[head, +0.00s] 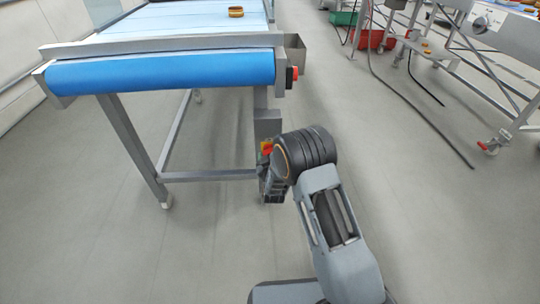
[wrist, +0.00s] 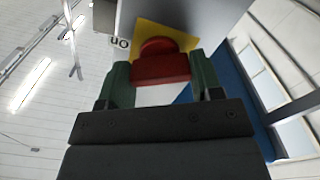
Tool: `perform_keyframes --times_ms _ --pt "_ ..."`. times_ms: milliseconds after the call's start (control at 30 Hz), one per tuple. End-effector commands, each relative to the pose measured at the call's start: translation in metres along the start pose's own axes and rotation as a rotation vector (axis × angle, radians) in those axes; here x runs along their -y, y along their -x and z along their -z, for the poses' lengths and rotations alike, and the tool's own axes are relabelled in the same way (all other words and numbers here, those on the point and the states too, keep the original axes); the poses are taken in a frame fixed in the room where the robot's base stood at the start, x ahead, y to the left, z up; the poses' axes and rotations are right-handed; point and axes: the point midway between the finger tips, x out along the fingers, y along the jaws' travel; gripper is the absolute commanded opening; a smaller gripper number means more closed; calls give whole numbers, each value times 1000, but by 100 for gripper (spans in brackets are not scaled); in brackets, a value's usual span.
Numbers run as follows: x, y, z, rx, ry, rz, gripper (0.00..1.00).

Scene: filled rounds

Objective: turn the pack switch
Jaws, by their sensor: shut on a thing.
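The pack switch has a red handle (wrist: 160,69) on a yellow plate (wrist: 183,38), with upside-down "on" lettering beside it in the wrist view. The handle lies across that picture between my gripper's two green fingers (wrist: 158,82), which are shut on its ends. In the head view the switch (head: 267,147) is a small red and yellow patch on a grey box (head: 268,122) at the conveyor's right leg. My gripper (head: 268,168) is there too, mostly hidden by my dark wrist.
The conveyor (head: 160,72) with a blue belt end stands just beyond my arm; a brown round (head: 236,11) lies on it. A red button (head: 292,74) sits on its side. At right are another machine (head: 490,22), a red crate (head: 374,39) and floor cables (head: 400,95). Open floor lies between.

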Motion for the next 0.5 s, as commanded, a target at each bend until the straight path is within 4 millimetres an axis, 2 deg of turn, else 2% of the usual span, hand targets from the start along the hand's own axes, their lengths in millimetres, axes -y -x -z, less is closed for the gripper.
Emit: perform_keyframes --times_ms 267,300,500 --pt "0 0 1 -2 0 -1 36" --pt "0 0 1 -2 -1 -1 61" --pt "0 0 0 -1 -1 0 81"
